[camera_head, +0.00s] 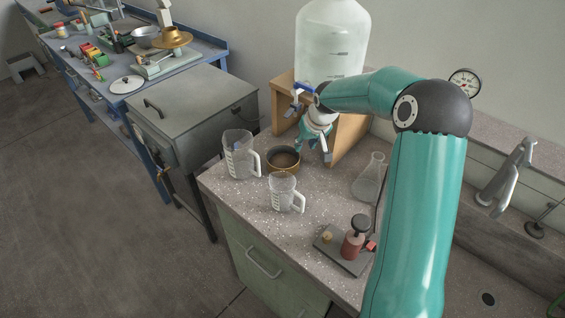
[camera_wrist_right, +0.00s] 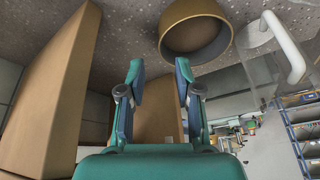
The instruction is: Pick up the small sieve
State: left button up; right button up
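The small sieve (camera_head: 283,160) is a round, brass-coloured ring with a dark inside, standing on the speckled concrete bench. In the right wrist view the sieve (camera_wrist_right: 194,28) shows its rim and hollow at the top, beyond the fingertips and a little right of centre. My right gripper (camera_head: 313,151) is just right of the sieve in the head view, beside the wooden stand. In the right wrist view the gripper (camera_wrist_right: 160,72) has its fingers apart with nothing held between them. My left gripper is not in view.
A large measuring jug (camera_head: 238,160) stands left of the sieve and a smaller one (camera_head: 285,194) in front. The wooden stand (camera_head: 350,136) bears a large bottle (camera_head: 331,45). A flask (camera_head: 368,180) and a small device (camera_head: 343,250) stand to the right. Bench (camera_head: 240,200) is clear at front left.

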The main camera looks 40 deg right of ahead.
aim_at(298, 154)
jog(key=x, duration=0.4)
jog(key=shift+f, duration=0.1)
jog(key=shift+w+d+f+p, duration=0.1)
jog(key=shift+w+f+p, duration=0.2)
jog(key=shift+f+p, duration=0.2)
jog(key=p+x, duration=0.1)
jog(key=x, duration=0.3)
jog(key=shift+w+r, duration=0.1)
jog(key=shift+w, duration=0.1)
jog(key=shift+c, duration=0.2)
grip_shut()
